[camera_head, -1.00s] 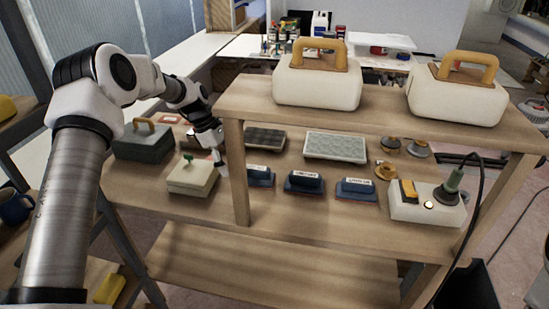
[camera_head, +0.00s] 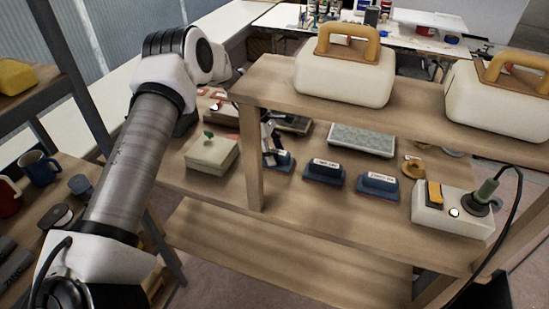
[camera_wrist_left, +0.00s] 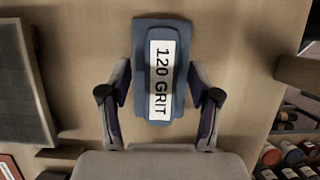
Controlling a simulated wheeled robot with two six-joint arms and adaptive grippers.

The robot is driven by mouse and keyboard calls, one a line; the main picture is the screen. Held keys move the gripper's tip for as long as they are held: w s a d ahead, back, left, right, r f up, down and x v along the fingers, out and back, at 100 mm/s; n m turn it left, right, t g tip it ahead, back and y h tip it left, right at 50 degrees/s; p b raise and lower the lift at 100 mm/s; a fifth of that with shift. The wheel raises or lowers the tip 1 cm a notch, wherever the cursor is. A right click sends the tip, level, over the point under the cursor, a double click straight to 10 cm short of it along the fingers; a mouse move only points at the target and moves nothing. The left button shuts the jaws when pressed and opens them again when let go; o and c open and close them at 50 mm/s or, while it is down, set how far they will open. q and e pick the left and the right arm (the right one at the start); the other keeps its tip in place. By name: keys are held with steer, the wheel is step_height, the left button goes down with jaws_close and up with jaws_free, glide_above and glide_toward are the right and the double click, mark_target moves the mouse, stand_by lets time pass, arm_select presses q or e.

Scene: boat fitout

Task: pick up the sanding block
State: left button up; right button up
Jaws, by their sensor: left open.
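The blue sanding block in the left wrist view (camera_wrist_left: 143,35) has a white label reading 120 GRIT. My left gripper (camera_wrist_left: 160,82) is open, with one finger on each side of this block; I cannot tell whether they touch it. In the head view my left gripper (camera_head: 269,143) reaches down behind the shelf post to the leftmost blue block (camera_head: 284,165), partly hiding it. Two more blue sanding blocks with white labels, a middle one (camera_head: 325,172) and a right one (camera_head: 377,187), sit to its right on the same shelf. My right gripper is out of view.
An upright wooden post (camera_head: 253,170) stands close to my left arm, under an upper shelf with cream cases (camera_head: 343,80). A pale box with a green knob (camera_head: 211,153) is left of the blocks. A switch box (camera_head: 450,217) with a cable is at right.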

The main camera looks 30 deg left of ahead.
arm_select(q)
steer(key=shift+s, duration=0.15)
steer(key=shift+f, duration=0.25)
jaws_close()
